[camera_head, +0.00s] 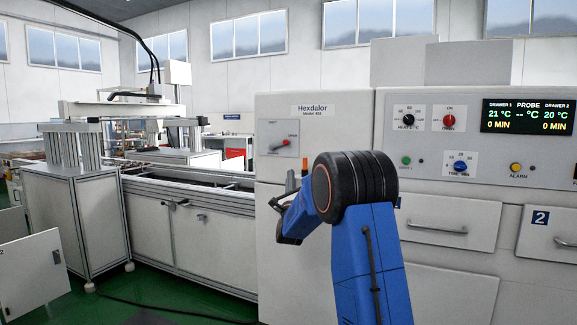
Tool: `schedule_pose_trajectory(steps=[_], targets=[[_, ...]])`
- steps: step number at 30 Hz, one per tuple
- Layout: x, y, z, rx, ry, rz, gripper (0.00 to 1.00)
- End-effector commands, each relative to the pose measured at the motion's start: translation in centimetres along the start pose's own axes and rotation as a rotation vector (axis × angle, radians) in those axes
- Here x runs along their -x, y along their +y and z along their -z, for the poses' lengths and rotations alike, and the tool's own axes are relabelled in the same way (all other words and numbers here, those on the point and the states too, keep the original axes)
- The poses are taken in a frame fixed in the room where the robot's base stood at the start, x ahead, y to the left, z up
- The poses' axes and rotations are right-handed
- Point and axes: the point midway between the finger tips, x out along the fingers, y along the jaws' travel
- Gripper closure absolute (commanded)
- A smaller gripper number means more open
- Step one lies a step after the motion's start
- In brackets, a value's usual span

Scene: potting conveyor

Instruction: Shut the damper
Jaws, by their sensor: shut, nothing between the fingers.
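The damper is most likely the red-handled lever (281,144) on a small grey plate on the white Hexdalor cabinet (330,140). The lever lies near horizontal, tilted slightly up to the right. Small labels sit above it and at its right; they are too small to read surely. My gripper (292,182) is small in the picture, below and a little right of the lever, in front of the cabinet. It looks apart from the lever. It is shut and empty. My blue arm and its black joint hide part of it and part of the cabinet front.
Right of the lever, a control panel (465,135) carries knobs, buttons and a lit display (526,117). Drawers (438,222) with handles lie below it. A long conveyor bench (190,185) with a gantry stands at left. Green floor shows at lower left, with a cable (150,308) on it.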

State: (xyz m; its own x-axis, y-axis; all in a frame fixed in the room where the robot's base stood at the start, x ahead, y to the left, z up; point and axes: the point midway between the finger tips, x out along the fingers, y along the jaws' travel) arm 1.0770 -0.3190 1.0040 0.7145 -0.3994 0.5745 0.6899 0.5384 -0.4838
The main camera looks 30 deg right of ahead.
Motion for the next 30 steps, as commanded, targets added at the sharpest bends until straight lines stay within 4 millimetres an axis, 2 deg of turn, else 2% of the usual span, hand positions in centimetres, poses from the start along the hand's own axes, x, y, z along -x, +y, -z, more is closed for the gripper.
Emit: schedule_pose_trajectory(steps=[17, 18, 24, 30], targets=[[-9.5, 0.0, 0.0, 0.000, -0.001, 0.001, 1.00], [-9.9, 0.0, -0.6, -0.001, -0.002, 0.001, 1.00], [-11.5, 0.0, -2.2, 0.000, -0.001, 0.000, 1.00], [-12.1, 0.0, -2.8, 0.000, 0.000, -0.001, 1.00]])
